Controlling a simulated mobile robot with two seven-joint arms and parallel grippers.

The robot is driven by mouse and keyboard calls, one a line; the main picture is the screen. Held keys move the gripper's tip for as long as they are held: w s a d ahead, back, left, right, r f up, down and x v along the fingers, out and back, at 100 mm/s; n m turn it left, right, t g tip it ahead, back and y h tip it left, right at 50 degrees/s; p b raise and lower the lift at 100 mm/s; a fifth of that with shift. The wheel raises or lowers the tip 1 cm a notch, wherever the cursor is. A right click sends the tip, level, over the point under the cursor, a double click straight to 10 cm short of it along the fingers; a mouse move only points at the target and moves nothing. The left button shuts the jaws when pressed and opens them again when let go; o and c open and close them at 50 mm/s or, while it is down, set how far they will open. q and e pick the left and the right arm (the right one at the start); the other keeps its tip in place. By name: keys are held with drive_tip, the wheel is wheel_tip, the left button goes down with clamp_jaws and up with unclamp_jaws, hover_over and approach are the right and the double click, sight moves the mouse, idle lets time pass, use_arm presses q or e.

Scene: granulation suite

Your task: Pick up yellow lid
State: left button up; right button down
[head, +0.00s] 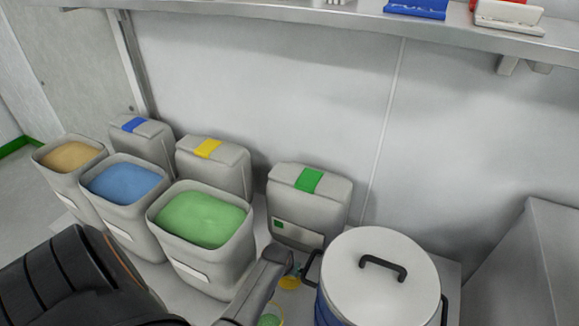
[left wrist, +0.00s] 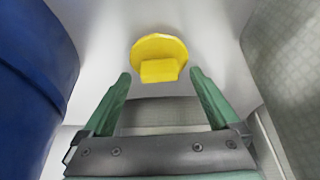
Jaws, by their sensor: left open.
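The yellow lid (left wrist: 159,46) is a round disc with a raised block grip (left wrist: 158,70), seen in the left wrist view just beyond the fingertips. My left gripper (left wrist: 159,75) is open, with one green finger on each side of the block grip in the picture. I cannot tell whether the fingers touch the lid. In the head view, the yellow lid (head: 290,282) shows as a small patch, partly hidden by my left gripper (head: 287,266). My right gripper is not in view.
A blue drum (head: 327,314) with a white lid (head: 385,270) stands close on the right. A bin of green powder (head: 203,218) stands to the left. A grey container with a green label (head: 309,180) is behind. A greenish round item (head: 270,320) lies at the bottom edge.

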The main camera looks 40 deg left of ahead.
use_arm(q)
drive_tip(key=c, duration=1.4)
drive_tip(key=shift+r, duration=0.1)
